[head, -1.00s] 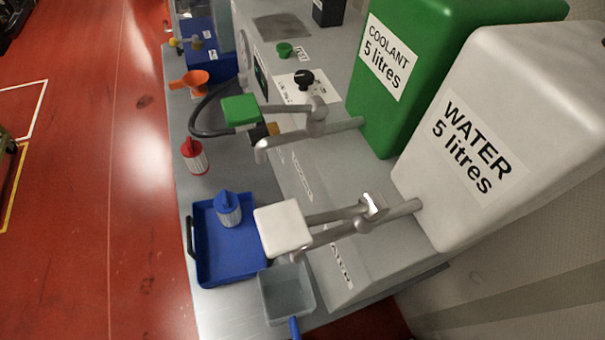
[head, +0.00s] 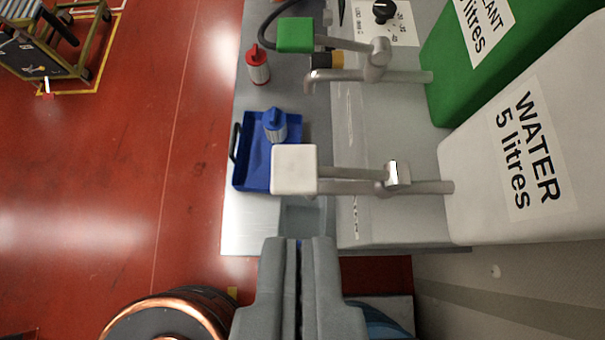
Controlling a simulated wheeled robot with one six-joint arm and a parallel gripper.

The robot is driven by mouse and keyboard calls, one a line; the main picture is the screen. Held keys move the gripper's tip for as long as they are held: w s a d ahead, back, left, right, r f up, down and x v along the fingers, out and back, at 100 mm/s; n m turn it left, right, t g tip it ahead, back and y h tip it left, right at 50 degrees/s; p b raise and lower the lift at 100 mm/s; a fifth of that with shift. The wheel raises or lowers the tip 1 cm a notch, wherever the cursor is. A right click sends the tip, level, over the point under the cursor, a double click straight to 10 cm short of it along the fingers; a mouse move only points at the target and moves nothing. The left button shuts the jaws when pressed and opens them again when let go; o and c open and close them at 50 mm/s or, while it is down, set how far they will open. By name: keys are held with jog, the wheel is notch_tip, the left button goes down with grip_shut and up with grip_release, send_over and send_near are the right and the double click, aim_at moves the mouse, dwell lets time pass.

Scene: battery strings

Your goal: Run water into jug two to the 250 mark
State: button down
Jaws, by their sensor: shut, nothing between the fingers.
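The white water tank (head: 475,205), labelled "WATER 5 litres", stands at the right. Its tap (head: 430,187) reaches left and carries a white square lever block (head: 294,169). A grey see-through jug (head: 305,215) stands on the bench below the tap. The lever block and my gripper hide much of it, so its marks, number and water level cannot be read. My gripper (head: 297,240) is shut and empty at the bottom middle, its tips over the jug's near side. A sliver of blue, perhaps the jug's handle, shows along the line between the fingers.
A blue tray (head: 251,175) with a blue-capped bottle (head: 275,125) lies left of the tap. A red-capped bottle (head: 258,66) stands behind it. The green coolant tank (head: 440,80) and its green-levered tap (head: 296,34) are further back. Red floor is open at left.

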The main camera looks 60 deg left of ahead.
send_over(299, 158)
jog(key=s+d, duration=0.2)
jog(key=d, duration=0.1)
notch_tip(299, 158, down, 7)
jog(key=f, duration=0.2)
jog(key=shift+w+a+f, duration=0.2)
jog(key=shift+a+f, duration=0.1)
jog(key=shift+f, duration=0.75)
jog(key=shift+f, duration=0.1)
